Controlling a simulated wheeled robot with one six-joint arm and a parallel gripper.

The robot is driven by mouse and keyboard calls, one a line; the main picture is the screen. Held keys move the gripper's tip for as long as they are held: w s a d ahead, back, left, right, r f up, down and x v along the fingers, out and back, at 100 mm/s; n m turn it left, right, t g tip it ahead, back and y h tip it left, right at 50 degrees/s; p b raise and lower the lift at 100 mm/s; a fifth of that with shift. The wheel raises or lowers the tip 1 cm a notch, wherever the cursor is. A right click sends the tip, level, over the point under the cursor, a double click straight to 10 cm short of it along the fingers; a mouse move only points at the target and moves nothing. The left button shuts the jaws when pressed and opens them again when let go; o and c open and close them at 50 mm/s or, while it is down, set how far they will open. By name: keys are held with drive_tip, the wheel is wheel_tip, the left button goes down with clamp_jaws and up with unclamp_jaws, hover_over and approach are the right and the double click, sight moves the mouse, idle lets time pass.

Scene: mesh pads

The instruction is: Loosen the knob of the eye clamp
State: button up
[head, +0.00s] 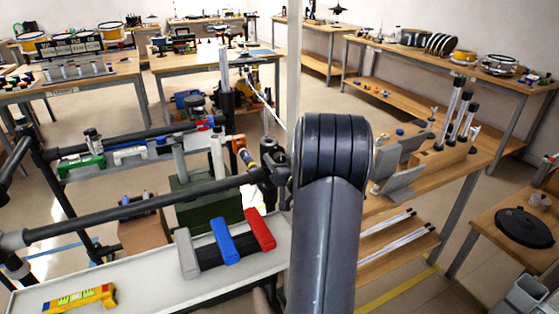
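My arm (330,230) rises in the front middle of the head view and hides what lies behind it. My gripper does not show. A dark metal clamp fitting (272,168) sits at the right end of the near horizontal rod, just left of my arm and partly hidden by it. A small orange and yellow part (243,152) is beside it. I cannot tell for sure which fitting is the eye clamp, and its knob is not clear. Several coloured clamps, green (82,163) among them, are on or near the farther rod.
A pale tray (140,285) at the front holds grey, blue (224,240) and red (260,230) blocks and a yellow level (80,299). The near rod (140,207) crosses the left side. A wooden bench (470,165) stands right. Floor is open further back.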

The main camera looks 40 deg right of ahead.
drive_tip(key=c, duration=0.8)
drive_tip(key=shift+c, duration=0.2)
